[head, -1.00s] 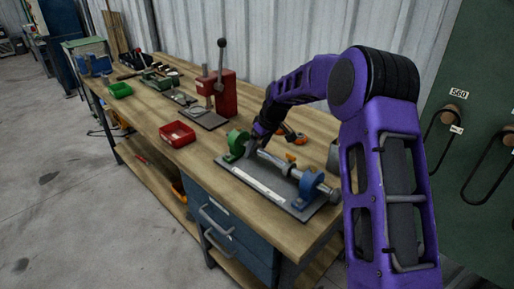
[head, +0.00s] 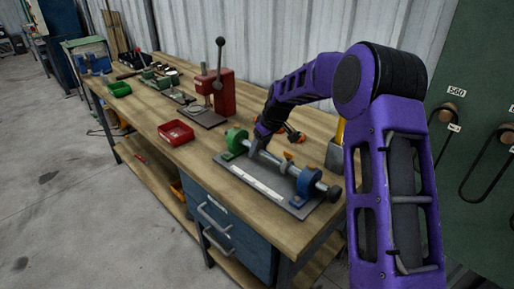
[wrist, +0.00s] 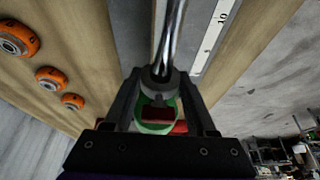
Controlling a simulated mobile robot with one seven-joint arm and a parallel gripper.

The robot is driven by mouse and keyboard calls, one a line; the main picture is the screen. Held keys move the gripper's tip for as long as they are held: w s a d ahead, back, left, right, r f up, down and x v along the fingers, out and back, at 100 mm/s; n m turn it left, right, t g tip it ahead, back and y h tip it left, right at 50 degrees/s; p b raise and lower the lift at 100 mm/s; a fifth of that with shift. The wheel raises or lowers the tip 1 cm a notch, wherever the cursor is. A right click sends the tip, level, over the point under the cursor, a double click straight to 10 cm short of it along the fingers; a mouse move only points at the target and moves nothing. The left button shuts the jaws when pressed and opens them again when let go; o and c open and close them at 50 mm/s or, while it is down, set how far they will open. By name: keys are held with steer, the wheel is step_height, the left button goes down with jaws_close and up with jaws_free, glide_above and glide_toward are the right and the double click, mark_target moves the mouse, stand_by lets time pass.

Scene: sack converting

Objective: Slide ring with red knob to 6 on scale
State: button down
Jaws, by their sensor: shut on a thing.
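The slide fixture is a grey plate (head: 299,211) on the bench, with a green support (head: 237,143) at its left end and a blue support (head: 307,182) at its right. A shiny rod (head: 275,161) runs between them. The pale scale strip (head: 258,182) lies along the plate's front; the wrist view shows it with a "10" (wrist: 223,18). My gripper (head: 257,143) is low over the rod near the green support. In the wrist view, my gripper (wrist: 158,112) is shut on the red knob (wrist: 157,116), by a grey ring (wrist: 158,84) around the rod. The ring's reading is hidden.
Orange wheels (wrist: 17,40) lie on the bench behind the fixture. A red bin (head: 176,132) and a red press (head: 219,92) stand to the left. A dark round knob (head: 333,193) sticks out past the blue support. The bench's front edge is close to the plate.

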steer(key=shift+s+d, duration=0.55)
steer(key=shift+c, duration=1)
jaws_free()
steer(key=shift+w+a, duration=0.1)
steer(key=v, duration=1.7)
steer(key=shift+r+p, duration=0.15)
steer(key=shift+p, duration=0.3)
